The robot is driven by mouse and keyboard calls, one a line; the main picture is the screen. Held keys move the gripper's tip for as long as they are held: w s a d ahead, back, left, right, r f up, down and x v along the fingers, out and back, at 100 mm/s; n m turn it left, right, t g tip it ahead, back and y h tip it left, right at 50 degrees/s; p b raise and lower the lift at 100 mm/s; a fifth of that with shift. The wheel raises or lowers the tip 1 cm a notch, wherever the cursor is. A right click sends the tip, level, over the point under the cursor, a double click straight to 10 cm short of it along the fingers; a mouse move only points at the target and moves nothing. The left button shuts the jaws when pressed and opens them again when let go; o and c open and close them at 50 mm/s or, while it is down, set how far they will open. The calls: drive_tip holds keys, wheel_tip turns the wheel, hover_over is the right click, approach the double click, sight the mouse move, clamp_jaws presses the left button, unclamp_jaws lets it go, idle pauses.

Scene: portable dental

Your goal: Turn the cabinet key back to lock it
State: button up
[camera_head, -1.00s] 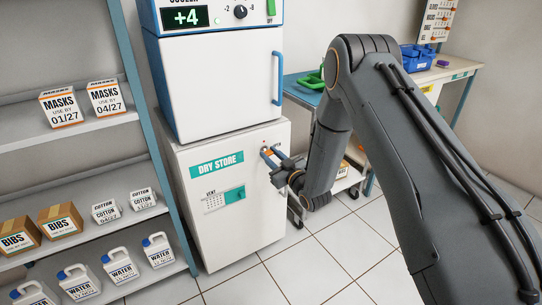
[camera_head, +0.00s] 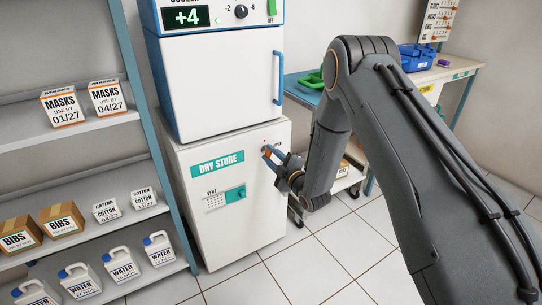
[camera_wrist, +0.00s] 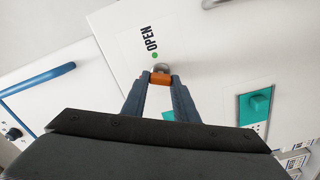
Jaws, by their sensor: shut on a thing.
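The white dry store cabinet (camera_head: 232,236) stands below the cooler. Its key has an orange head (camera_wrist: 160,79) and sits in the round metal lock (camera_wrist: 161,68) at the cabinet's upper right. A green dot and the word OPEN (camera_wrist: 151,40) are printed beside the lock. My gripper (camera_wrist: 159,80) is shut on the orange key head, with one blue-grey finger on each side. In the head view my gripper (camera_head: 268,153) reaches the lock from the right. The fingers partly hide the key there, and its exact angle is hard to tell.
The cooler (camera_head: 215,85) with its blue handle (camera_head: 278,78) stands on top of the cabinet. A teal vent slider (camera_head: 236,194) is on the cabinet front. Stocked shelves (camera_head: 75,135) stand at the left. A workbench (camera_head: 450,75) is behind my arm. The floor in front is clear.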

drive_tip(key=n, duration=0.5)
drive_tip(key=shift+a+f, duration=0.1)
idle(0.5)
drive_tip(key=o, duration=1.1)
drive_tip(key=shift+c, duration=0.2)
drive_tip(key=v, duration=0.8)
drive_tip(key=shift+w, duration=0.1)
